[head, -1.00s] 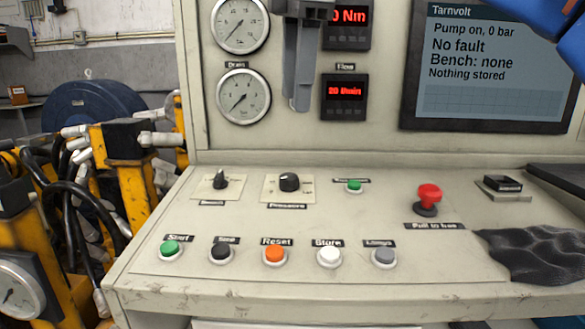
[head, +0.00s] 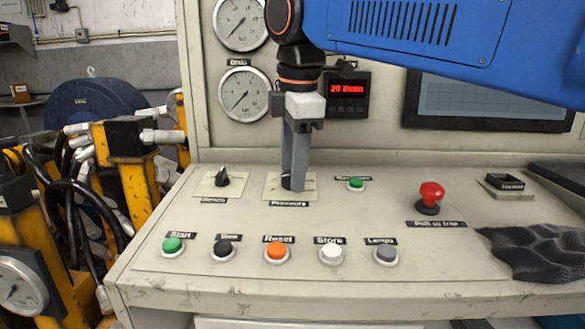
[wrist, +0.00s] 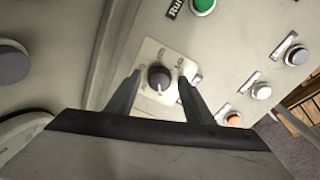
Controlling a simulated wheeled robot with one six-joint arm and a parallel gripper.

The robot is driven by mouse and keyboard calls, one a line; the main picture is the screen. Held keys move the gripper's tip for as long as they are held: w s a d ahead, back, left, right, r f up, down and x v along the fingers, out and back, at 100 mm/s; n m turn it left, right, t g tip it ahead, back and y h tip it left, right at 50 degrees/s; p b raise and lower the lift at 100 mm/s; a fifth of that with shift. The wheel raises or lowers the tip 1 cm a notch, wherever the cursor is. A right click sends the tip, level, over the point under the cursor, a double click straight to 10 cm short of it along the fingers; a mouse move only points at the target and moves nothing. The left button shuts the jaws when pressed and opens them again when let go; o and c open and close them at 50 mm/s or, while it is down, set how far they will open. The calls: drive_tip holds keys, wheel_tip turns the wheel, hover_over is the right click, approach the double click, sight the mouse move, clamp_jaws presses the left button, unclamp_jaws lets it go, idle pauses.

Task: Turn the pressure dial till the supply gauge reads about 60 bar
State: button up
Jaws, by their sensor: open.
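The black pressure dial (wrist: 159,79) sits on a pale square plate, and its white mark shows in the wrist view. My gripper (head: 293,186) points down over the dial in the head view and hides most of it. In the wrist view my gripper (wrist: 158,84) is open, with one finger on each side of the dial. I cannot tell whether the fingers touch it. A lower gauge (head: 244,93), under the Drain label, reads likewise.
A bench knob (head: 222,177) stands left of the dial and a green button (head: 356,184) to its right. Several buttons line the front, including an orange reset button (head: 277,252). A red mushroom button (head: 430,195) and a dark cloth (head: 535,252) are farther right.

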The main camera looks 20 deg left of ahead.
drive_tip(key=shift+f, duration=0.35)
drive_tip(key=shift+c, duration=0.5)
drive_tip(key=c, duration=0.9)
drive_tip(key=shift+c, duration=0.2)
